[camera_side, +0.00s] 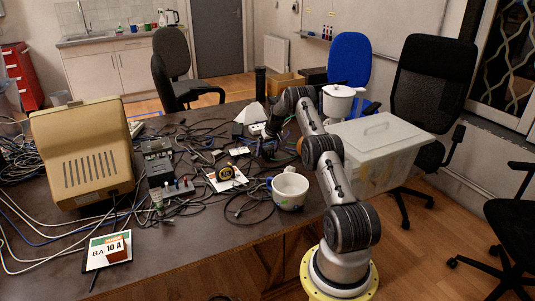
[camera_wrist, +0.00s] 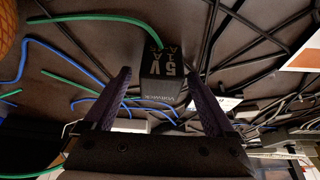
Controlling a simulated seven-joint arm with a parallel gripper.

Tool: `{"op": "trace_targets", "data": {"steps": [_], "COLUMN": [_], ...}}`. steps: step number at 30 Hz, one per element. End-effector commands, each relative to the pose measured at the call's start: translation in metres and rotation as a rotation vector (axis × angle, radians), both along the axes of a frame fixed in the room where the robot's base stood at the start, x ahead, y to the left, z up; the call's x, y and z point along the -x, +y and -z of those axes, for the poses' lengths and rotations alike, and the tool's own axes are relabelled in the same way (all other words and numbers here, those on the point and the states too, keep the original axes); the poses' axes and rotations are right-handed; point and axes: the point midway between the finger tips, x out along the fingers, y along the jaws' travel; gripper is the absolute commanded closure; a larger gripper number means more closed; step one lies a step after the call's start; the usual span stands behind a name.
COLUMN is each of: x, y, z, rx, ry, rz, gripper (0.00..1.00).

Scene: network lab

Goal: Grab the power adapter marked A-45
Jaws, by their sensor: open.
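In the wrist view, a black box-shaped power adapter (camera_wrist: 161,87) lies between the two fingers of my gripper (camera_wrist: 160,76). It carries pale lettering that reads 5V, with smaller print beside it; I cannot make out A-45. The fingers are open, with one on each side of the adapter and a visible gap to it. In the side view my gripper (camera_side: 272,133) points down at the cable clutter in the middle of the table, and the adapter between its fingers cannot be told apart there from the dark boxes.
Black cables (camera_wrist: 240,20) and blue and green wires (camera_wrist: 95,88) cross around the adapter. The table's front right is clear.

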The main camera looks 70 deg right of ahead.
Motion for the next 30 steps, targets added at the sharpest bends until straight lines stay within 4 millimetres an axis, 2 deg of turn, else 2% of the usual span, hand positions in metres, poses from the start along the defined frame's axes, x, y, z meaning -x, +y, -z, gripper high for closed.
{"op": "trace_targets", "data": {"steps": [8, 22, 23, 30], "x": [-0.0008, -0.0005, -0.0005, -0.0008], "y": [-0.0007, -0.0006, -0.0006, -0.0011], "z": [0.0017, 0.0016, 0.0016, 0.0005], "rx": [0.001, 0.000, 0.000, 0.003], "ry": [-0.001, 0.000, 0.000, -0.001], "rz": [0.000, 0.000, 0.000, 0.000], "gripper": [0.12, 0.96, 1.00, 1.00]}}
